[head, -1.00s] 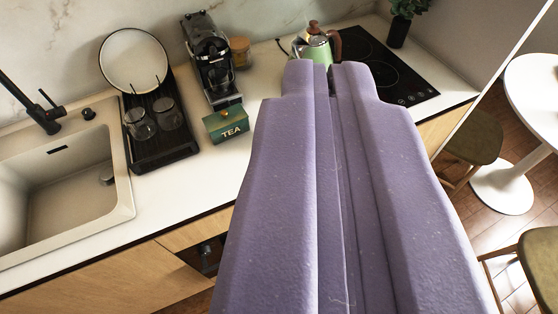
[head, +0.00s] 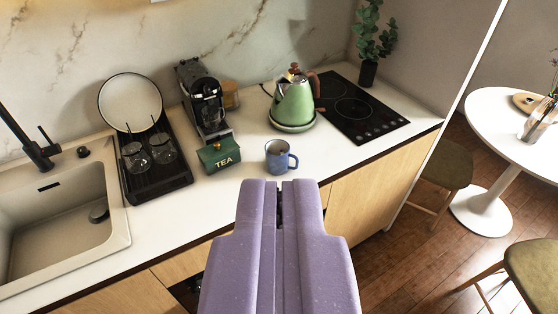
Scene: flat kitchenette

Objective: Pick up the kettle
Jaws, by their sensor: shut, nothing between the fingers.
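The green kettle (head: 293,101) stands upright on its round base (head: 292,124) on the counter, left of the hob. It has a brown handle on its right side and a brown lid knob. My purple gripper (head: 280,184) is shut and empty. It shows in front of the counter's edge, below the kettle in the picture, and is apart from it.
A blue mug (head: 278,157) stands on the counter between my gripper and the kettle in the picture. A green tea box (head: 219,156), a coffee machine (head: 205,100) and a dish rack (head: 152,170) are to the left. The black hob (head: 358,108) is clear.

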